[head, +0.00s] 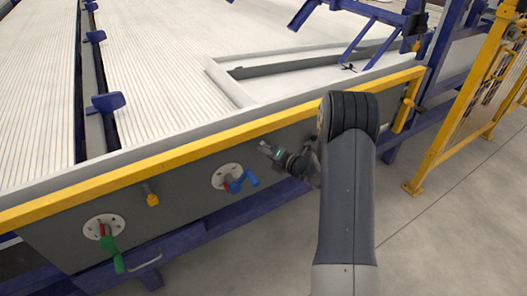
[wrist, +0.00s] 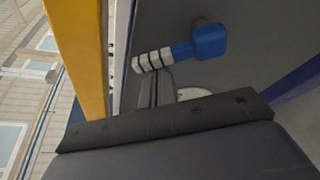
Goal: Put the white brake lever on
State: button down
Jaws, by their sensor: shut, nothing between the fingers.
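In the wrist view a white, dark-banded handle (wrist: 153,60) sticks out from a blue block (wrist: 209,40) on the dark panel. I take it for the white brake lever. Its handle points toward the yellow rail. My gripper (wrist: 154,82) is shut and empty, its fingertips close beside the banded handle. I cannot tell whether they touch. In the head view my gripper (head: 267,149) is at the panel, just below the yellow rail. The lever cannot be made out clearly there, at or behind the gripper.
A blue-handled valve (head: 240,182) on a round white plate is left of my gripper. Farther left are a yellow lever (head: 151,196) and a green-handled valve (head: 112,248). The yellow rail (head: 190,148) runs above the panel. A yellow fence (head: 470,110) stands right, beyond open floor.

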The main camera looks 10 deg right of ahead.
jog(key=m, duration=0.1)
jog(key=d+r+m+y+p, duration=0.1)
jog(key=m, duration=0.1)
jog(key=shift+w+d+r, duration=0.15)
jog(key=shift+w+d, duration=0.05)
jog(key=shift+w, duration=0.05)
jog(key=shift+w+d+r+m+t+y+p, duration=0.1)
jog(key=shift+d+m+t+y+p, duration=0.15)
jog(key=shift+m, duration=0.2)
jog(key=shift+w+d+r+m+t+y+p, duration=0.1)
jog(key=shift+d+m+t+p, duration=0.1)
jog(key=shift+d+m, duration=0.2)
